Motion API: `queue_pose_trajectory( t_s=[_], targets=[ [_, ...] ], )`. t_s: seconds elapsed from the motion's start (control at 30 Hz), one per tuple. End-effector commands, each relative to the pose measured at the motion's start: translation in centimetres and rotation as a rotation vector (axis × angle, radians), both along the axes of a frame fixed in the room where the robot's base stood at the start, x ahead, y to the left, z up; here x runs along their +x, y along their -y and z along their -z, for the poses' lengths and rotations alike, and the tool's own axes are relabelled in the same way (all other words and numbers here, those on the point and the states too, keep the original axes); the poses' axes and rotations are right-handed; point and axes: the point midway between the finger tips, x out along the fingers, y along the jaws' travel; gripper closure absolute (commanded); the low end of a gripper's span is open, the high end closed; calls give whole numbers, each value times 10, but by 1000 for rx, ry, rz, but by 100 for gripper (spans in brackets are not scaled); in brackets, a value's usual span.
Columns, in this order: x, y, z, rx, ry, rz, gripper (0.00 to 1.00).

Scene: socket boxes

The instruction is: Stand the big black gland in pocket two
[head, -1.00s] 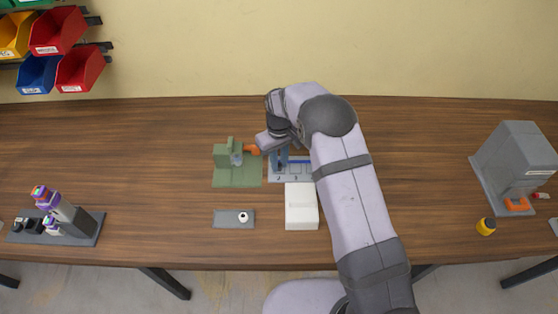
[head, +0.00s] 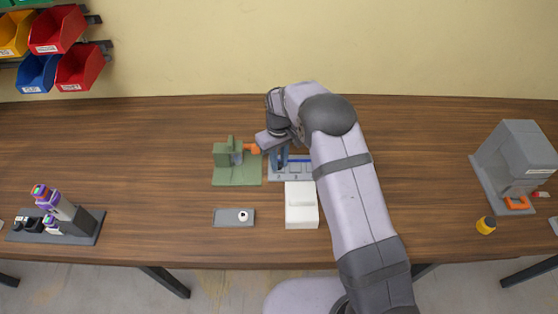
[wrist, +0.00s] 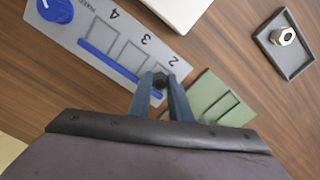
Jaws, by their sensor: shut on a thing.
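The grey pocket strip (wrist: 180,45) carries the numbers 2, 3 and 4, a blue bar and a blue knob in the wrist view. It also shows in the head view (head: 290,179), partly behind my arm. My gripper (wrist: 160,88) is shut on the big black gland (wrist: 159,78), whose dark top shows between the fingertips. The gland is over or in the pocket by the number 2; I cannot tell whether it touches the floor of it. In the head view my gripper (head: 279,163) points down at the left part of the strip, and the gland is not clear.
A green fixture (head: 237,176) with an orange handle stands just left of the strip. A white box (head: 301,212) sits in front. A small grey tray (head: 225,217) holds a white nut-like part (wrist: 284,37).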

Motion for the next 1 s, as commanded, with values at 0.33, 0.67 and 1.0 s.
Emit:
queue_pose_trajectory(
  t_s=[0.33, 0.67, 1.0],
  targets=[
    [0, 0, 2, 0, 0, 0, 100],
    [1, 0, 1, -1, 3, 0, 60],
    [2, 1, 1, -1, 6, 0, 56]
  ],
)
